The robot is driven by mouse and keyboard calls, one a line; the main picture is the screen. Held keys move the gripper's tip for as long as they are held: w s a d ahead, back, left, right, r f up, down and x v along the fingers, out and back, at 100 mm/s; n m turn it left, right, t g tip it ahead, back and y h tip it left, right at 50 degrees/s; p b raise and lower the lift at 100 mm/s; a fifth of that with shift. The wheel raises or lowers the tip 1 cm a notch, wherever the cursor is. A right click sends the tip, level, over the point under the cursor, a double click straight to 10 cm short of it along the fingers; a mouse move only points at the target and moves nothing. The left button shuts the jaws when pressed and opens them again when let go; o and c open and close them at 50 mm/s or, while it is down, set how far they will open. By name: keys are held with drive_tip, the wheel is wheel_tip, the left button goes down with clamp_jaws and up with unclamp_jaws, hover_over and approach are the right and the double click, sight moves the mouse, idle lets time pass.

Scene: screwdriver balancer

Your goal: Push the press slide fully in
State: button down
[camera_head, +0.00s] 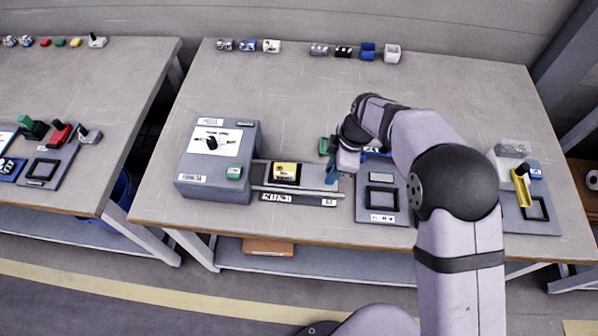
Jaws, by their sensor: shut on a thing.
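The grey press (222,160) stands on the left part of the middle table, with a white dial face and a green button. The press slide (318,180) sticks out of its right side on a grey rail. A yellow-and-black part (285,173) sits on the slide near the press. My gripper (332,172) is at the slide's right end, pointing down, with its jaws shut on the slide's end. The arm and the small picture size hide the exact grip.
A green block (324,146) is just behind my gripper. Another board (534,224) with a yellow tool lies at far right. Small parts line the back edge; the table's middle is clear.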

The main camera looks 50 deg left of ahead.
sight(271, 173)
drive_tip(key=shift+s+a+f, duration=0.2)
drive_tip(key=shift+s+a, duration=2.55)
drive_tip(key=shift+s, duration=0.15)
drive_tip(key=shift+s+a+f, duration=0.2)
drive_tip(key=shift+s+a, duration=2.5)
drive_tip(key=shift+s, duration=0.2)
drive_tip(key=c, duration=1.5)
unclamp_jaws()
drive_tip(key=shift+r, duration=0.15)
drive_tip(key=shift+w+a+r+p, duration=0.15)
drive_tip(key=shift+r+p, duration=0.8)
drive_tip(key=shift+r, duration=0.85)
drive_tip(key=shift+s+a+r+p, duration=0.1)
drive_tip(key=shift+r+p, duration=0.85)
drive_tip(key=shift+r, duration=0.85)
drive_tip(key=shift+w, duration=0.1)
